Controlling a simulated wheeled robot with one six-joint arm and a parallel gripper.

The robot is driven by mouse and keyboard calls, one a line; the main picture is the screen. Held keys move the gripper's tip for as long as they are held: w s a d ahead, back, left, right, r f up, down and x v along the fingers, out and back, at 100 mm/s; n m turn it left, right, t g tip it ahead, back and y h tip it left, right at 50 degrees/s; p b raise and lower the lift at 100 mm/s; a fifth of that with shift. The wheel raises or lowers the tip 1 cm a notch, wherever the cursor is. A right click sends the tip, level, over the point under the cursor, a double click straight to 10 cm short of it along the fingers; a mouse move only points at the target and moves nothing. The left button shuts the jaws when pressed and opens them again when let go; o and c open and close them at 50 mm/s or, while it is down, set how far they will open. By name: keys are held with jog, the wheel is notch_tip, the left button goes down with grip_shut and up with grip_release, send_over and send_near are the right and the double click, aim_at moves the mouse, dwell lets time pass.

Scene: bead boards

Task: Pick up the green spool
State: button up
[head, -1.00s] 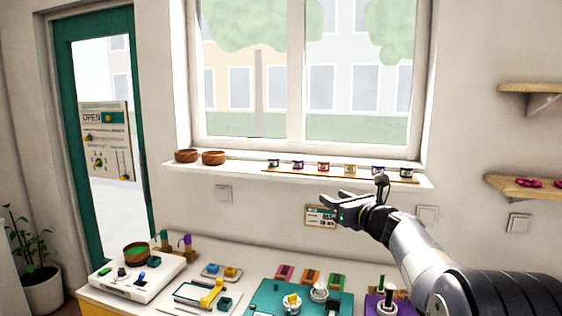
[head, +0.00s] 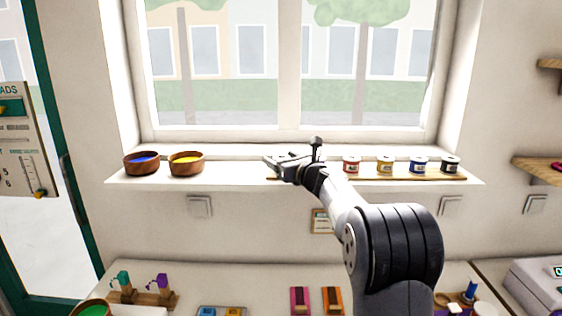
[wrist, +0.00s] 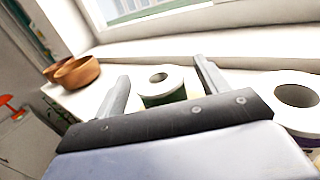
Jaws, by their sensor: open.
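The green spool (wrist: 165,99) has a white top with a round hole and a dark green band. In the wrist view it stands upright between the two open fingers of my gripper (wrist: 161,72), and a gap shows on each side of it. My gripper's body hides its lower part. In the head view my gripper (head: 272,162) is over the window sill (head: 225,178), left of the red spool (head: 351,165). There my gripper and wrist hide the green spool.
A purple-banded spool (wrist: 297,98) stands close on the right. Yellow (head: 385,165), blue (head: 419,164) and black (head: 451,164) spools continue the row on a wooden strip (head: 400,177). Two wooden bowls, one with blue (head: 142,164) and one with yellow (head: 186,164), stand left.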

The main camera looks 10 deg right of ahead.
jog(key=shift+w, duration=0.1)
jog(key=shift+c, duration=0.2)
jog(key=c, duration=1)
